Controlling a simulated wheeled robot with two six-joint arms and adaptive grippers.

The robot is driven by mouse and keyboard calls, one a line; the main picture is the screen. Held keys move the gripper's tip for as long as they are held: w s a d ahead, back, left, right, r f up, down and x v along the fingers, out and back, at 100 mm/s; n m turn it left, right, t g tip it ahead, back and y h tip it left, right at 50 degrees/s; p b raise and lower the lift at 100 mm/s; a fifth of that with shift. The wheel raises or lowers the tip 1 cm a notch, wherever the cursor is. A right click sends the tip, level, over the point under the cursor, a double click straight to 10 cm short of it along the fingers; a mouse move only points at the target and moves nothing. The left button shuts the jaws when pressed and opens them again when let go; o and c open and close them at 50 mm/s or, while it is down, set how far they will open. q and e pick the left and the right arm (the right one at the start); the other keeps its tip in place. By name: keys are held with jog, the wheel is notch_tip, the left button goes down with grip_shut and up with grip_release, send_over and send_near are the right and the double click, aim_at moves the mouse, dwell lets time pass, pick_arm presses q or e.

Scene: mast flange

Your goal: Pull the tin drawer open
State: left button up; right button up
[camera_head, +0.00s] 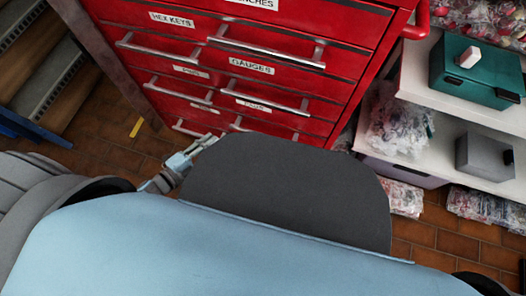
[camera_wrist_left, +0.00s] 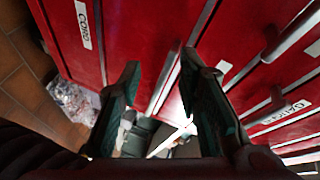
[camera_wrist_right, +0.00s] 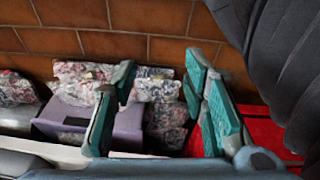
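A red drawer cabinet (camera_head: 290,30) stands ahead with labelled drawers and silver bar handles; those I can see look shut. I cannot read a tin label; several lower labels are too small or hidden. My left gripper (camera_head: 207,141) is by the lowest visible left handle (camera_head: 190,130). In the left wrist view, the left gripper (camera_wrist_left: 161,66) is open, with a bar handle (camera_wrist_left: 167,78) showing between its fingers; contact cannot be told. My right gripper (camera_wrist_right: 161,70) is open and empty in the right wrist view; my own body hides it in the head view.
White shelves (camera_head: 425,75) stand right of the cabinet, with a teal box (camera_head: 475,70), a grey box (camera_head: 484,155) and bagged goods. A purple bin (camera_wrist_right: 85,120) shows in the right wrist view. Brown tiled floor (camera_head: 95,135) lies open at left, beside a rack (camera_head: 50,70).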

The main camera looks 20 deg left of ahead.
aim_at(261, 137)
pick_arm(q)
jog(key=w+d+m+h+b, duration=0.1)
jog(key=w+d+m+h, duration=0.1)
jog(key=d, duration=0.2)
jog(key=w+d+m+g+h+b, duration=0.1)
jog(key=w+d+m+h+b, duration=0.1)
jog(key=d, duration=0.3)
jog(key=w+d+m+h+b, duration=0.2)
jog(key=w+d+m, duration=0.1)
jog(key=d+m, duration=0.1)
jog(key=shift+w+d+g, duration=0.15)
jog(key=shift+d+g, duration=0.25)
jog(key=shift+d, duration=0.35)
jog(key=shift+w+d, duration=0.3)
jog(key=shift+d, duration=0.1)
grip_shut()
pick_arm(e)
jog(key=w, duration=0.2)
jog(key=w+a+r, duration=0.1)
